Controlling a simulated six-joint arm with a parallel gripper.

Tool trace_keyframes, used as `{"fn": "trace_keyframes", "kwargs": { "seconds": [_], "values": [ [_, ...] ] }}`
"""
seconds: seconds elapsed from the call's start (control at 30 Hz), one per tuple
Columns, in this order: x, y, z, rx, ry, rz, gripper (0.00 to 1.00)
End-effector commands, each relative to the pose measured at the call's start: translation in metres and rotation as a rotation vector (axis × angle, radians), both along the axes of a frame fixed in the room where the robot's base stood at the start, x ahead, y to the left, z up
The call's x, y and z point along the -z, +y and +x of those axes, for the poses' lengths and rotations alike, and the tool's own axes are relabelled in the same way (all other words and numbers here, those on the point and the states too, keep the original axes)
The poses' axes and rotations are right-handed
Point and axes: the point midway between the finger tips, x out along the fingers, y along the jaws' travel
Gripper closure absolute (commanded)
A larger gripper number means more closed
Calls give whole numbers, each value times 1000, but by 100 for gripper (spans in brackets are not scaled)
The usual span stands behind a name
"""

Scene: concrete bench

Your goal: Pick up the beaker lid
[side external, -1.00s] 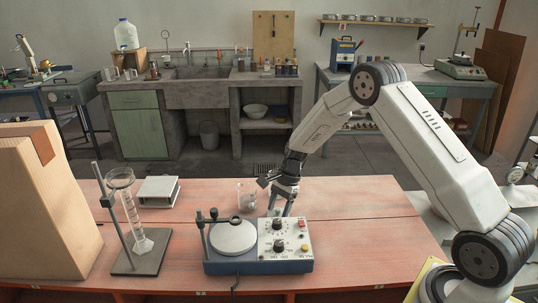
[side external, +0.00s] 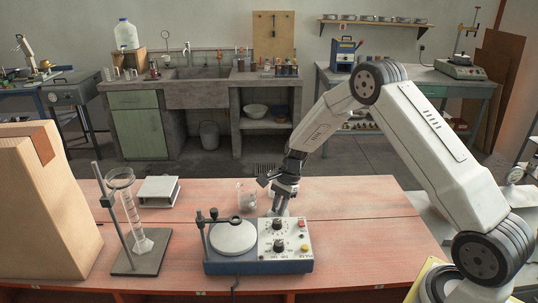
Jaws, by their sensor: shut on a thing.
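A clear glass beaker (side external: 246,197) stands upright on the bench, left of my gripper and apart from the fingertips.
A stand with a glass cylinder (side external: 127,205), a small grey box (side external: 158,190) and a large carton (side external: 45,205) are left. The bench (side external: 370,222) is clear on the right.

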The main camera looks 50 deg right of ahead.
Motion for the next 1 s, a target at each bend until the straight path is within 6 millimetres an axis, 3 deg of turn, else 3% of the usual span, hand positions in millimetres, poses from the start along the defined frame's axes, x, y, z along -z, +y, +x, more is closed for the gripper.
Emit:
{"fn": "trace_keyframes", "kwargs": {
  "seconds": [0.33,0.87,1.0],
  "values": [
    [-31,0,-1,0,-2,0,100],
    [-91,6,-52,0,-2,-1,100],
    [-100,9,-75,2,0,0,100]
  ]
}}
